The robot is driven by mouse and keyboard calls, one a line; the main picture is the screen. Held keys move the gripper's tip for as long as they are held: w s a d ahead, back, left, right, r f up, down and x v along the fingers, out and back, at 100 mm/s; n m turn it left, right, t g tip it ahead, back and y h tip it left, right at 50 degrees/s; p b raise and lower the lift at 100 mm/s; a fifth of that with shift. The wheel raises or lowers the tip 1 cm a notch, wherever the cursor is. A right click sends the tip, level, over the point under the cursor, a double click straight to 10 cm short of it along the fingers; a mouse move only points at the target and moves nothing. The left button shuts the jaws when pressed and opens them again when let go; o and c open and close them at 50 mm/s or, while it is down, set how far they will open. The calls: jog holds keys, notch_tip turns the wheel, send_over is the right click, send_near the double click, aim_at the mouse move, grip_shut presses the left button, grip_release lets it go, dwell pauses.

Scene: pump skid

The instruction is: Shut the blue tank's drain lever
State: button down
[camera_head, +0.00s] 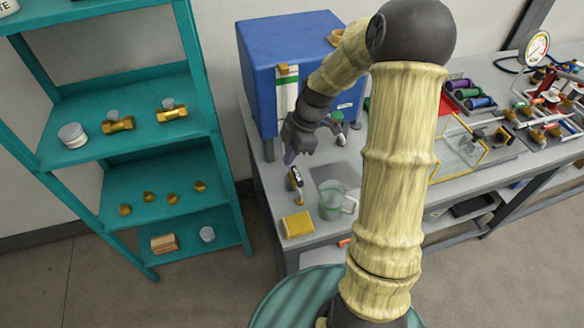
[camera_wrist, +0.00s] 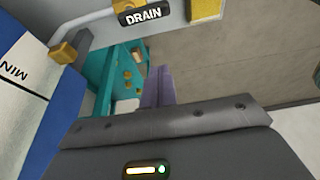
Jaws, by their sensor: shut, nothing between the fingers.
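The blue tank (camera_head: 287,60) stands at the back left of the bench, with a pale sight strip on its front. In the wrist view its blue face (camera_wrist: 28,115) is at the left, with a "MIN" mark. A black "DRAIN" label (camera_wrist: 143,16) shows at the top of the wrist view, beside a brass-coloured part cut off by the frame edge. I cannot tell the drain lever's position. My gripper (camera_head: 289,158) is in front of the tank's lower left. Its purple fingers (camera_wrist: 158,86) are together and empty, apart from the label.
A teal shelf (camera_head: 125,155) with brass fittings stands left of the bench. Hoses, gauges and valves (camera_head: 540,110) crowd the right. Open floor lies between shelf and bench.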

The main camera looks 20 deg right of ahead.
aim_at(297, 178)
notch_tip(297, 178, down, 9)
jog(key=p, duration=0.4)
jog(key=shift+d, duration=0.4)
jog(key=shift+w+d+f, duration=0.1)
jog(key=shift+f, duration=0.05)
